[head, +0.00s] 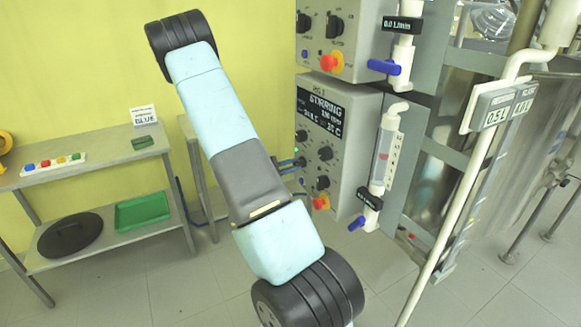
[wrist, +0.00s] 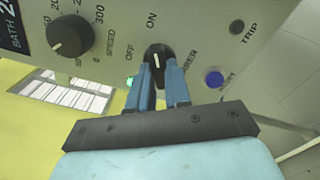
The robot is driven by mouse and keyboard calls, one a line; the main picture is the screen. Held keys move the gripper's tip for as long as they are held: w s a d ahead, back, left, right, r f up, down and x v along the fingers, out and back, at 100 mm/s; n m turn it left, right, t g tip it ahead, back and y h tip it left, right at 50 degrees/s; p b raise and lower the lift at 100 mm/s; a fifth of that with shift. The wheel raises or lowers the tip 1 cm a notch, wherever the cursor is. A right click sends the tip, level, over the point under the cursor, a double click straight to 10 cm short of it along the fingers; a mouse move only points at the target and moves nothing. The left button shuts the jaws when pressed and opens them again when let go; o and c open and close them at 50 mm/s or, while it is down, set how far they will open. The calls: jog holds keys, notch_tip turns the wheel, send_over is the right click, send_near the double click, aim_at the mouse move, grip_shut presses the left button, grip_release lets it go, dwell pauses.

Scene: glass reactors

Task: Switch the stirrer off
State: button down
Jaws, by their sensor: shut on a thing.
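The control box (head: 338,112) shows "STIRRING" on its dark display (head: 321,109). In the wrist view, the black stirrer switch knob (wrist: 157,54) sits on its panel between the "OFF" label at left and the "ON" label above. Its white pointer line stands nearly upright in the picture, toward "ON". My gripper (wrist: 160,72) is shut on this knob, one blue finger on each side. The fingers hide part of the label at right. In the head view, my gripper (head: 293,164) reaches the box's left edge; the knob there is hard to make out.
A speed dial (wrist: 70,35) is left of the switch, a lit green lamp (wrist: 130,80) just beside my left finger, and a blue button (wrist: 214,79) at right. A red emergency knob (head: 319,203) is low on the box. A shelf table (head: 95,165) stands at left.

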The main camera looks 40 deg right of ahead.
jog(key=shift+n, duration=0.3)
jog(key=n, duration=1.1)
jog(key=shift+w+d, duration=0.1)
jog(key=shift+r+n, duration=0.1)
jog(key=shift+n, duration=0.2)
jog(key=c, duration=1.1)
grip_release()
jog(key=shift+o, duration=0.2)
jog(key=shift+a+f, duration=0.2)
jog(key=shift+a, duration=0.25)
jog(key=v, duration=1.3)
jog(key=shift+r, duration=0.1)
